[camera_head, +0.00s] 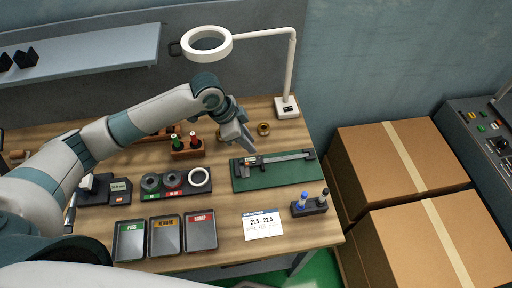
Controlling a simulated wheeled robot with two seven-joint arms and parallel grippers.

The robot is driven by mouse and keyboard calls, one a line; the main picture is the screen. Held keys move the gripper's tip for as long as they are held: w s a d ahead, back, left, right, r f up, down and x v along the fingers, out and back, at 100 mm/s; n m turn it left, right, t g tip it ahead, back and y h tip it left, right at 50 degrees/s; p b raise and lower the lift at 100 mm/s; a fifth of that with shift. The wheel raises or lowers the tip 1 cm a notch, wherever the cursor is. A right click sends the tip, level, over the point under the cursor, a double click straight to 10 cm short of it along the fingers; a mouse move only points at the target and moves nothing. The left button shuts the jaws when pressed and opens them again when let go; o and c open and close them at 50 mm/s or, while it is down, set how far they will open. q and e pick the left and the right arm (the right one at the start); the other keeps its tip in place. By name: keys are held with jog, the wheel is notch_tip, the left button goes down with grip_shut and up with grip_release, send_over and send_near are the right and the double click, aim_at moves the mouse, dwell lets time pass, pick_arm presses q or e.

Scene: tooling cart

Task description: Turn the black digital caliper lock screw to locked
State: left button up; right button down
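The digital caliper (285,159) lies on a green mat (262,180) at the right part of the wooden bench. Its beam runs left to right, with the dark slider and display near its left end. The lock screw is too small to make out. My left gripper (246,148) reaches in from the left and points down just above the caliper's left end. I cannot tell whether it touches the caliper or whether its fingers are apart. My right gripper is not in view.
A magnifier lamp (286,106) stands behind the mat. A tray with rings (199,177), labelled bins (165,236), a range card (263,224) and a black pen holder (309,207) surround the mat. Cardboard boxes (400,155) stand right of the bench.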

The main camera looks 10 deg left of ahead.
aim_at(259, 156)
pick_arm(q)
jog(key=shift+p+x, duration=0.8)
jog(key=shift+x, duration=2.3)
jog(key=shift+c, duration=0.4)
grip_shut()
